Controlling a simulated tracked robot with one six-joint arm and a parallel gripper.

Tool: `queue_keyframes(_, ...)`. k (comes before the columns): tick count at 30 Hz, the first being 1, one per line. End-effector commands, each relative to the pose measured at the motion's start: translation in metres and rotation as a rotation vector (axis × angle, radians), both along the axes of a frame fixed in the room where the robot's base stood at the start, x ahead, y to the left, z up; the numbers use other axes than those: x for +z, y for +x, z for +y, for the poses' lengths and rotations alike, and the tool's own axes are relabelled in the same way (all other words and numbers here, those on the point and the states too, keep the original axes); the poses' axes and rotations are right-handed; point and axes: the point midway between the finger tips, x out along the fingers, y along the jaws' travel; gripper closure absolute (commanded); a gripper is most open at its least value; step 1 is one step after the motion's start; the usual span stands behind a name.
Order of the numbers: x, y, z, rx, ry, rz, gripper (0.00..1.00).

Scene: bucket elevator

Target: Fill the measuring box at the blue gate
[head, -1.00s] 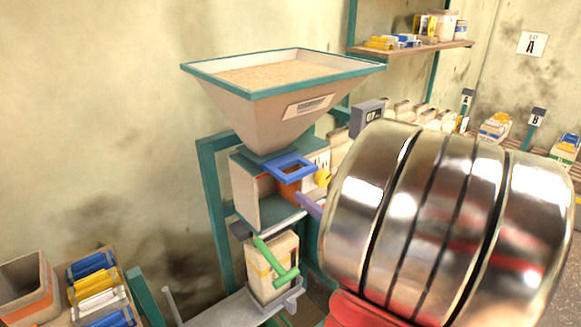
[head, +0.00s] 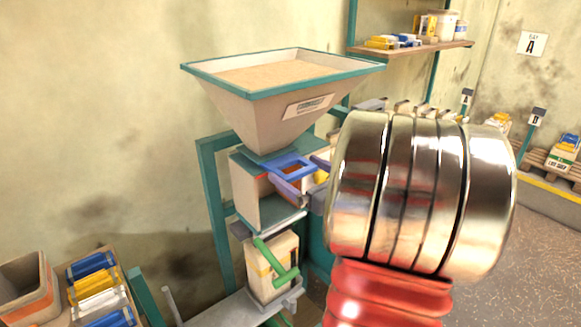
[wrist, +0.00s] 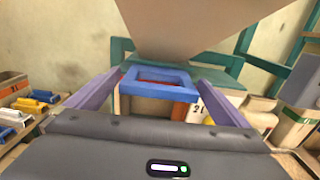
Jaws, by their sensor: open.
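The blue gate's square loop handle (head: 290,165) sticks out just under the hopper (head: 265,108), which holds pale grain. The measuring box (head: 252,198) is the cream and teal housing below it; its contents are hidden from me. My gripper (head: 302,177) is open at the blue handle, with one purple finger on each side. In the wrist view the blue handle (wrist: 152,80) lies between the spread fingers, apart from both as far as I can see.
A teal frame (head: 212,190) carries the hopper. A crate (head: 25,285) and blue, white and yellow packs (head: 95,285) sit at lower left. A shelf (head: 420,48) is at upper right, and a pallet (head: 555,162) with goods stands right. Open floor lies at lower right.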

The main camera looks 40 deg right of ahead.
Motion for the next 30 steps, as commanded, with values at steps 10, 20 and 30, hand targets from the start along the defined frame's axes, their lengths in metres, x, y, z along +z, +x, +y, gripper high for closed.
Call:
queue_keyframes(10,-0.001,0.032,-0.004,-0.001,0.001,0.001,0.0)
queue_keyframes(20,0.0,0.034,-0.004,-0.001,0.001,0.001,0.01)
queue_keyframes(30,0.0,0.033,-0.004,-0.001,0.001,0.001,0.25)
